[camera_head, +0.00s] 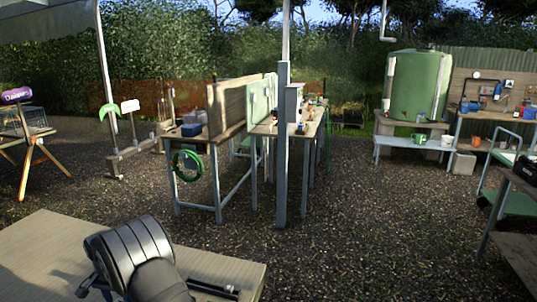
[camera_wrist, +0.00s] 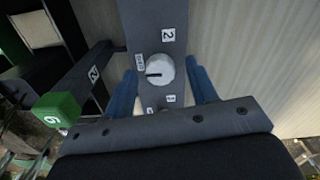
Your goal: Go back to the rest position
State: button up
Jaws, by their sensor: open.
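My gripper (camera_wrist: 163,76) is open in the wrist view, with its two blue fingers apart. A round white knob (camera_wrist: 160,69) with a dark pointer mark shows between the fingers, on a grey plate (camera_wrist: 158,18) marked "2". There is a gap between the knob and each finger in the picture; I cannot tell how far the knob lies beyond the fingertips. In the head view a dark, rounded link of my arm shows at the lower left; my fingers cannot be made out there.
A green block (camera_wrist: 57,110) with a number sits at the left in the wrist view, near a dark bar (camera_wrist: 85,78) marked "2". In the head view, a pale tabletop (camera_head: 70,245) lies in front, with workbenches (camera_head: 217,135) beyond. Open gravel (camera_head: 370,225) lies to the right.

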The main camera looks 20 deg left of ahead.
dwell(0.3)
notch_tip(320, 180, up, 17)
notch_tip(320, 180, down, 18)
jog(key=shift+r, duration=0.2)
jog(key=shift+r+n, duration=0.25)
jog(key=shift+n, duration=0.55)
jog(key=n, duration=1.1)
jog(key=shift+n, duration=2.2)
